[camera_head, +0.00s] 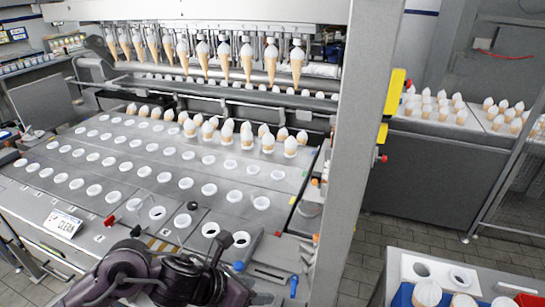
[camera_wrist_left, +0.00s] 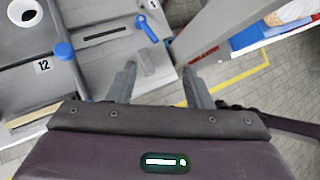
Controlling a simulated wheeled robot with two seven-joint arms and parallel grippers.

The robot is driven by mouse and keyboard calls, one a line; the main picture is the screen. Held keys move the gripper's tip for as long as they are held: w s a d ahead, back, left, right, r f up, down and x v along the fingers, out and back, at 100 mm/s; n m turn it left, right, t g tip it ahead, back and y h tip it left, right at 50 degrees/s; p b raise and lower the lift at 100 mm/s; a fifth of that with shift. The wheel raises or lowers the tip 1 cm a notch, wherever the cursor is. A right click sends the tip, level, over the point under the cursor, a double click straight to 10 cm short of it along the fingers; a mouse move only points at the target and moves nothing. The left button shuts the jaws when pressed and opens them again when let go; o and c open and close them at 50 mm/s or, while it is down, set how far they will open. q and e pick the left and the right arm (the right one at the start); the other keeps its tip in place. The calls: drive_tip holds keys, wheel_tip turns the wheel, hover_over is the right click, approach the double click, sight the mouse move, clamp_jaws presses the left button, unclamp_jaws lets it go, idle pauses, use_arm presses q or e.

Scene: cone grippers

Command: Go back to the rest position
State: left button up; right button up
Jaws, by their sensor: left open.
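My left gripper (camera_head: 238,244) is at the front edge of the cone machine, at the bottom of the head view. In the left wrist view its two grey fingers (camera_wrist_left: 159,68) stand apart with nothing between them. They hang over the machine's front corner, near a blue lever (camera_wrist_left: 147,28) and a blue knob (camera_wrist_left: 63,50). My right gripper is in neither view.
The machine's plate (camera_head: 120,165) has rows of white-rimmed holes, with several cones (camera_head: 228,130) at the back. More cones hang above. A metal post (camera_head: 350,150) rises to the right. A tray table (camera_head: 400,265) stands bottom right; tiled floor lies between.

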use_arm(q)
drive_tip(key=s+a+f+m+y, duration=0.35)
drive_tip(key=s+a+m, duration=0.35)
drive_tip(key=m, duration=0.8)
drive_tip(key=s+a+f+m+y, duration=0.2)
drive_tip(key=s+a+m+y, duration=0.2)
drive_tip(key=a+m, duration=0.75)
wheel_tip(320, 180, down, 36)
drive_tip(key=s+d+m+g+b, duration=0.2)
drive_tip(key=s+d+m+b, duration=0.1)
drive_tip(key=b, duration=0.1)
drive_tip(key=s+a+f+g+b, duration=0.1)
drive_tip(key=s+a+f+b, duration=0.2)
drive_tip(key=s+f, duration=1.5)
drive_tip(key=shift+s+a+f, duration=0.25)
drive_tip(key=shift+s+f, duration=0.05)
drive_tip(key=shift+f, duration=0.5)
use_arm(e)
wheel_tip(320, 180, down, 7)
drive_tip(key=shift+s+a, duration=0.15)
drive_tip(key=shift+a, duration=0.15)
